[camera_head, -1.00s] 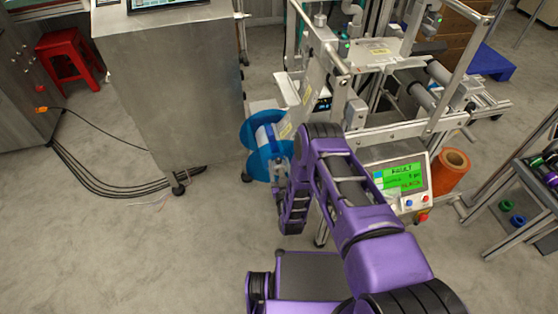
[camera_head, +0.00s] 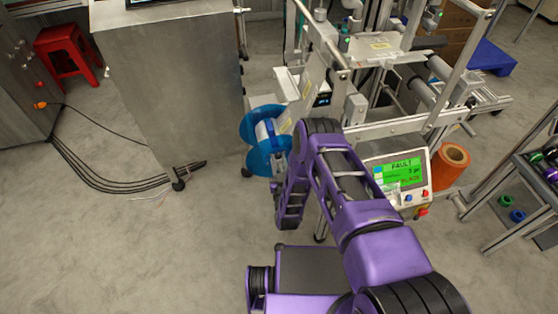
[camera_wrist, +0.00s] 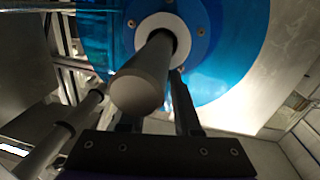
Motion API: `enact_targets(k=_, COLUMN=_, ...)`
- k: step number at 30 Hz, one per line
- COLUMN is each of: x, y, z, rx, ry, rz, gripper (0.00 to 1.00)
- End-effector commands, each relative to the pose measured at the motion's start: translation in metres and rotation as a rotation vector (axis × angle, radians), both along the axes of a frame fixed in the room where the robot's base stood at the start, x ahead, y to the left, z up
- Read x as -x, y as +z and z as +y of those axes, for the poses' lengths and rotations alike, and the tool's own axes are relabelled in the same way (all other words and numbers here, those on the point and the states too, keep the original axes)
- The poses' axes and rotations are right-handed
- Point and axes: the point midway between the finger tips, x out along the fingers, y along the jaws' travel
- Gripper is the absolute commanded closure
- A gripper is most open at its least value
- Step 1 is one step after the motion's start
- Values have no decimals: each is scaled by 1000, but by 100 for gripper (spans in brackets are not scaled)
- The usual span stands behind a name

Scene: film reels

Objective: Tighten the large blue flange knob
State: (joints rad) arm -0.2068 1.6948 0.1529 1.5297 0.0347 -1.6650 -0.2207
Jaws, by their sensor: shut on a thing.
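The large blue flange (camera_head: 256,160) is the near disc of a blue reel on the side of the machine, left of my arm. In the wrist view the flange (camera_wrist: 217,62) fills the top, with a blue hub, small screws and a white ring around a grey shaft (camera_wrist: 140,85) that sticks out towards the camera. My gripper (camera_wrist: 160,102) is below and behind the shaft end, its two fingers reaching up to the hub. It is shut on the flange knob, whose gripped part is mostly hidden by the shaft.
A steel cabinet (camera_head: 170,85) is at the left, with black cables on the floor. The floor at the front left is clear.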

Motion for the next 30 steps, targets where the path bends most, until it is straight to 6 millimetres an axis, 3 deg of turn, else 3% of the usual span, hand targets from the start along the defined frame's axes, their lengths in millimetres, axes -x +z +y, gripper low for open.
enact_targets(k=12, x=-1, y=0, z=9, rx=-9, ry=-324, rz=-24, gripper=100)
enact_targets(k=24, x=0, y=0, z=9, rx=-7, ry=-353, rz=-24, gripper=100)
enact_targets(k=25, x=0, y=0, z=9, rx=-7, ry=-353, rz=-24, gripper=63)
enact_targets(k=29, x=0, y=0, z=9, rx=-7, ry=-352, rz=-23, gripper=40)
enact_targets(k=30, x=0, y=0, z=9, rx=-7, ry=-352, rz=-23, gripper=38)
